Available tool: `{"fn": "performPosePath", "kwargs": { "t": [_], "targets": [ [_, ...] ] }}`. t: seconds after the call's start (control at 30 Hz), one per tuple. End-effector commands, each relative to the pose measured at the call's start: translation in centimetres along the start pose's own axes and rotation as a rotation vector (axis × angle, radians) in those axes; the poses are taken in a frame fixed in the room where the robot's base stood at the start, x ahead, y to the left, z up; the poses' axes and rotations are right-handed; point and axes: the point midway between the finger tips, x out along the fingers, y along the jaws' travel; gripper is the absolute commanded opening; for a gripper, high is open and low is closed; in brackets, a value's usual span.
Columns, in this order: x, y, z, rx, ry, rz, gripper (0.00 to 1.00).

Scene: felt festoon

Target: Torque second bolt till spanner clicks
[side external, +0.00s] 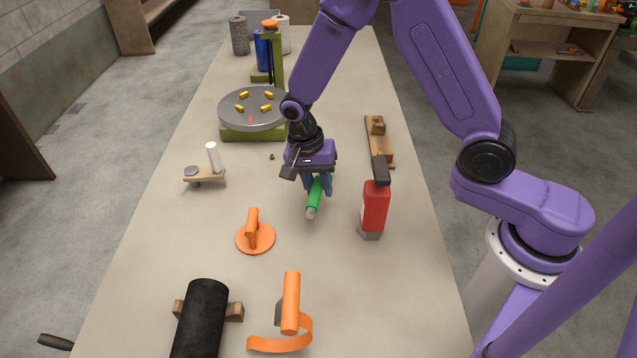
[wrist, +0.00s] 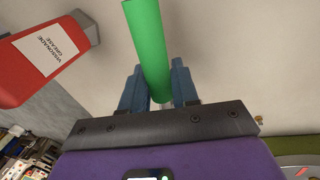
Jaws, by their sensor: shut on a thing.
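A green cylindrical handle (side external: 313,200) with a pale grey end, apparently the spanner's, is in my gripper (side external: 317,187). In the wrist view the green handle (wrist: 149,40) runs between the two blue fingers of my gripper (wrist: 158,88), which are shut on it. It is tilted and looks held above the table; the spanner's head is not clear. Beyond my gripper, a grey round plate (side external: 252,114) on a green stand carries several yellow bolts (side external: 266,108) and a small red mark. My gripper is apart from the plate. Which bolt is second is not shown.
A red grease container (side external: 374,205) stands close right of my gripper. An orange suction handle (side external: 255,235), orange strap tool (side external: 290,305) and black roll (side external: 203,315) lie nearer the camera. A wooden tool (side external: 378,140) is at right. Table between gripper and plate is mostly clear.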

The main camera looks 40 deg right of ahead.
Motion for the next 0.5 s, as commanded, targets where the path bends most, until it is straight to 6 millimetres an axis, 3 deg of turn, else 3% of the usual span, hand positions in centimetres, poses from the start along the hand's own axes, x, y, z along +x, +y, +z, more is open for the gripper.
{"fn": "performPosePath", "kwargs": {
  "t": [0.5],
  "targets": [
    [1.3, -0.3, 0.0, 0.000, 0.000, -0.001, 0.00]
  ]
}}
